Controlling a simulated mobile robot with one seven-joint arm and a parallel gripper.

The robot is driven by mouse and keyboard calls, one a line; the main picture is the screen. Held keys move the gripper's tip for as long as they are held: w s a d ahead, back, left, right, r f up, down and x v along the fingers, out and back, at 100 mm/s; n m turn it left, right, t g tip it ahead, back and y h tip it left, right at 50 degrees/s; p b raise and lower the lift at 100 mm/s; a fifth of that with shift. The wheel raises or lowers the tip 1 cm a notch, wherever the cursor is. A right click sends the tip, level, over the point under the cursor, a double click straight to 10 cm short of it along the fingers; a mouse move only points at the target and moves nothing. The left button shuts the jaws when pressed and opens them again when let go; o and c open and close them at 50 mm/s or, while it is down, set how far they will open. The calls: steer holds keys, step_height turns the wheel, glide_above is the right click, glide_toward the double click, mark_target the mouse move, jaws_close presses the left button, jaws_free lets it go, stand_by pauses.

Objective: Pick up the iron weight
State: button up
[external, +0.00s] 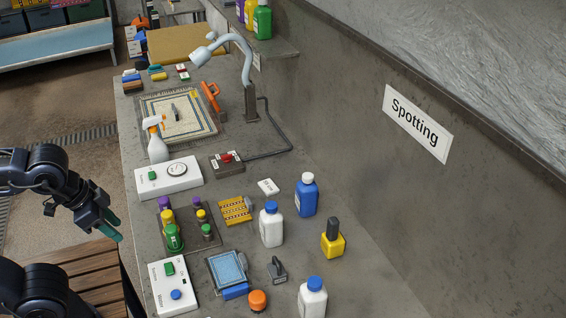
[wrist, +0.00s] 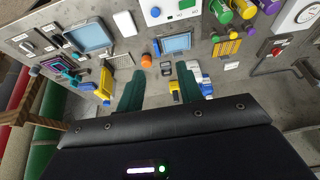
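The iron weight (external: 277,269) is a small dark grey block with a handle on top. It stands on the grey counter between the blue pad tray and the wall. In the wrist view a small grey shape near the orange knob (wrist: 146,61) appears to be the weight (wrist: 166,68).
Close around the weight are the blue pad tray (external: 228,271), the orange knob (external: 257,300), a white bottle (external: 312,298) and a yellow bottle (external: 332,240). A white bottle (external: 271,228) stands behind it. The wall (external: 430,220) bounds the counter on the right.

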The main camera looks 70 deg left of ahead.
steer(key=shift+o, duration=0.2)
stand_by(0.3)
steer(key=o, duration=0.6)
